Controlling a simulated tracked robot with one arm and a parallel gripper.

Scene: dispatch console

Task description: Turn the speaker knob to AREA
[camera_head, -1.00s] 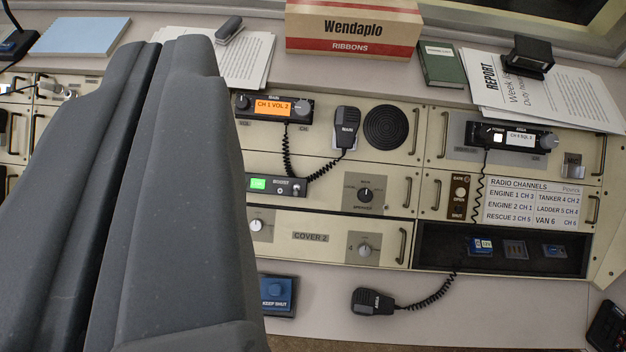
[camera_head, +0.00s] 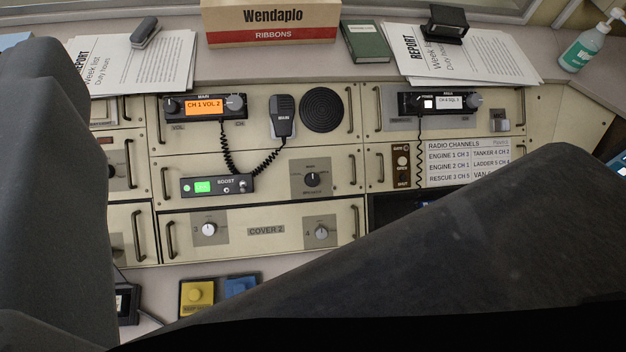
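The speaker knob (camera_head: 312,180) is a small black round knob on a grey square plate, in the middle row of the console. Its light mark appears to point up, toward the label above it, but the lettering is too small to read surely. Nothing touches the knob and it is fully visible. Large dark grey parts of my own body fill the left edge and the lower right. They stand apart from the knob. I cannot make out clear fingertips, so whether my gripper is open or shut does not show.
Left of the knob are a BOOST unit (camera_head: 216,186) and the MAIN radio (camera_head: 203,106) with a corded handset (camera_head: 282,117). A drawer handle (camera_head: 355,168) stands close on the right. A round speaker grille (camera_head: 321,110) is above.

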